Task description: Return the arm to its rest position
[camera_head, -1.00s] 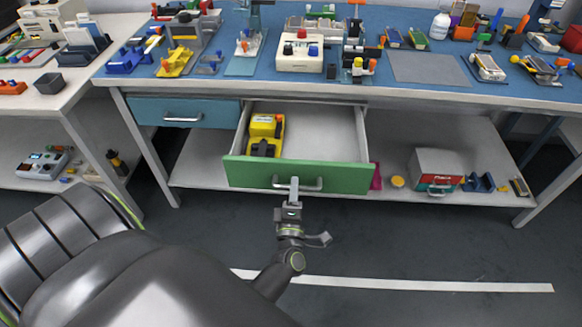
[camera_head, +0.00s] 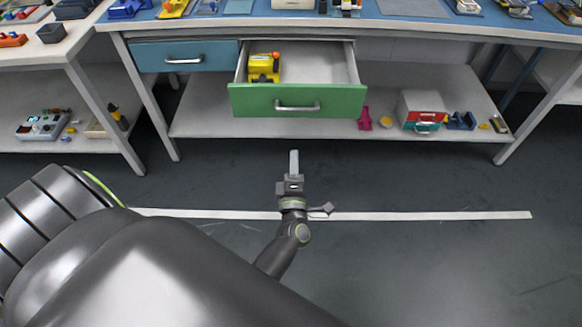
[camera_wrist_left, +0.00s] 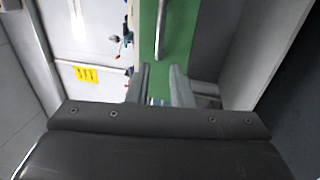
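My left gripper (camera_head: 294,165) is in front of the green drawer (camera_head: 340,103), apart from its silver handle (camera_head: 297,108). In the left wrist view the two fingers of the gripper (camera_wrist_left: 160,80) stand apart with a gap between them and hold nothing. The green drawer front also shows there beyond the fingers (camera_wrist_left: 150,50). The drawer stands pulled out with a yellow device (camera_head: 264,68) inside at its left. My right gripper is not in view.
A closed blue drawer (camera_head: 185,56) is left of the green one under the workbench (camera_head: 400,28). The lower shelf (camera_head: 200,118) holds a white box with a red and teal front (camera_head: 422,110) and small parts. The dark floor (camera_head: 420,180) in front is clear, with a white line.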

